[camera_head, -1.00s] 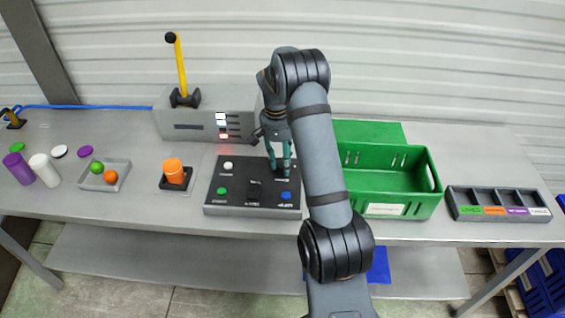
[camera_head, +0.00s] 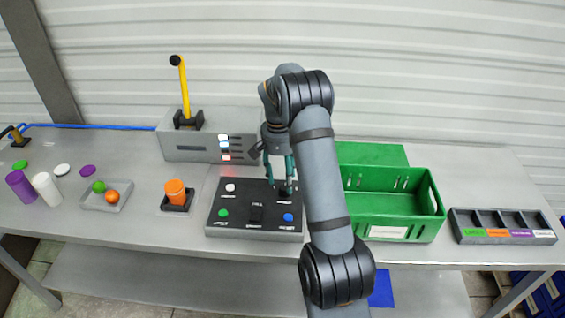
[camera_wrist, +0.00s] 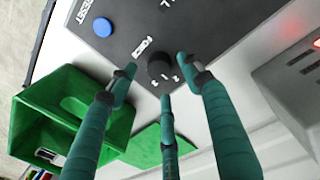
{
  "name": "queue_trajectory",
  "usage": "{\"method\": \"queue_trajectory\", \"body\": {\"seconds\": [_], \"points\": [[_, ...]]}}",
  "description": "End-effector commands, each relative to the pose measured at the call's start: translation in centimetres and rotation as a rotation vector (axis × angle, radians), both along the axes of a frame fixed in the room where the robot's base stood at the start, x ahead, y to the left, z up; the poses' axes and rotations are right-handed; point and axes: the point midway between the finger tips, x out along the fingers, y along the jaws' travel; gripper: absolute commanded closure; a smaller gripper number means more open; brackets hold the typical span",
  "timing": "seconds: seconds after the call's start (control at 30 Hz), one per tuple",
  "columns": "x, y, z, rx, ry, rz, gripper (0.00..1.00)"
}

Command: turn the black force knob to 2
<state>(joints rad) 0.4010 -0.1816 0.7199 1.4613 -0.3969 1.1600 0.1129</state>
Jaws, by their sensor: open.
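The black force knob (camera_wrist: 159,67) sits on the dark control panel (camera_wrist: 118,16), beside the printed word FORCE and the numerals 1, 2 and 3. In the head view the knob (camera_head: 287,188) is partly hidden by my fingers. My gripper (camera_wrist: 160,78) has three teal fingers, spread open around the knob, with tips close to it; contact cannot be told. In the head view my gripper (camera_head: 279,178) points down over the panel's right rear corner. Which numeral the knob points to is unclear.
The panel also has a blue button (camera_head: 288,217), a green button (camera_head: 223,213) and a white button (camera_head: 230,187). A green crate (camera_head: 405,229) stands close at the right. A grey box (camera_head: 190,146) with a yellow lever (camera_head: 183,90) stands behind.

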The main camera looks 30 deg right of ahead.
Motion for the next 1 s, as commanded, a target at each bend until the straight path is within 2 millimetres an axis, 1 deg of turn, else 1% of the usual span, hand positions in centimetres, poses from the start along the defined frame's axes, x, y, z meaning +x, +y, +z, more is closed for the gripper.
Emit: {"method": "queue_trajectory", "body": {"seconds": [0.03, 0.2, 0.3, 0.4, 0.5, 0.6, 1.0], "points": [[0.3, 0.1, 1.2, -0.002, -0.007, 0.001, 0.5], [0.3, 0.3, 4.9, -0.002, -0.006, -0.001, 0.5], [0.4, 0.4, 6.6, -0.003, -0.005, 0.0, 0.5], [0.4, 0.4, 7.9, -0.002, -0.003, 0.0, 0.5], [0.4, 0.5, 8.6, -0.001, -0.001, 0.0, 0.5], [0.4, 0.5, 9.0, -0.001, -0.001, 0.0, 0.5], [0.4, 0.5, 9.0, -0.001, -0.001, 0.0, 0.5]]}}
